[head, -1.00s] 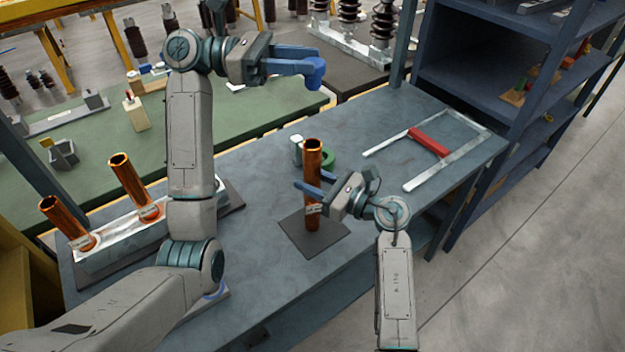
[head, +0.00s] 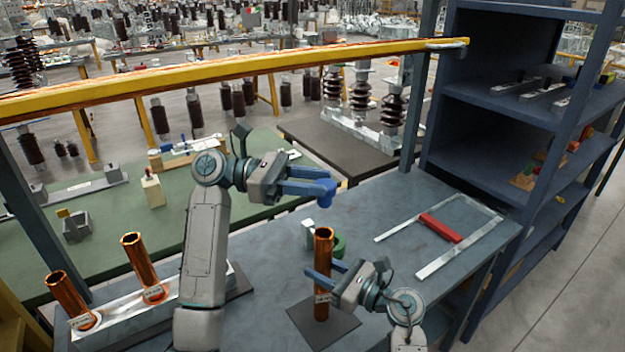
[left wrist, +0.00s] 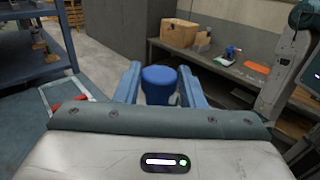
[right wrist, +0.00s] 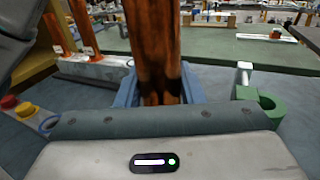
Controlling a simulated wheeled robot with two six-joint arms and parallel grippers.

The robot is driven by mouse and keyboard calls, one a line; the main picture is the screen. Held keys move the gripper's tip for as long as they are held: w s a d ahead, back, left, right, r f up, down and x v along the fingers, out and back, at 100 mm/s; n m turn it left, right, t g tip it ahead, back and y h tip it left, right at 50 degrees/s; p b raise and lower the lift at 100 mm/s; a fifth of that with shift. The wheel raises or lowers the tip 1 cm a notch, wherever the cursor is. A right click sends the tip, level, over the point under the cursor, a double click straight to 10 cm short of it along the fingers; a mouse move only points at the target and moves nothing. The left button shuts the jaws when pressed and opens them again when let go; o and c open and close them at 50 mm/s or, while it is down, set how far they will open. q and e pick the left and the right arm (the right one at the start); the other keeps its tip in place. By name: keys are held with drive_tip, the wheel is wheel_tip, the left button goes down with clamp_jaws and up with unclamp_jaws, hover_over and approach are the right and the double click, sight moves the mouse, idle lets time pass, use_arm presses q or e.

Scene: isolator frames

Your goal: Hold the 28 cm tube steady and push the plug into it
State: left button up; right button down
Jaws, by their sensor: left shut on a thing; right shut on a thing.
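The copper tube (head: 323,262) stands upright on a dark square mat (head: 342,328) on the blue-grey bench. In the left wrist view the plug (left wrist: 159,84) sits between both fingers. The tube's inside is hidden.
Two more copper tubes (head: 66,296) (head: 139,262) stand in a pale holder (head: 115,318) at the left. A green ring-like piece (head: 339,246) stands behind the held tube. A metal frame with a red bar (head: 440,228) lies at the right, near blue shelves (head: 490,130).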

use_arm(q)
drive_tip(key=shift+f, duration=2.85)
drive_tip(key=shift+f, duration=1.95)
drive_tip(key=o, duration=1)
drive_tip(key=shift+o, duration=0.2)
drive_tip(key=w+a, duration=0.2)
drive_tip(key=a, duration=1)
drive_tip(key=shift+d, duration=0.1)
use_arm(e)
drive_tip(key=c, duration=0.9)
unclamp_jaws()
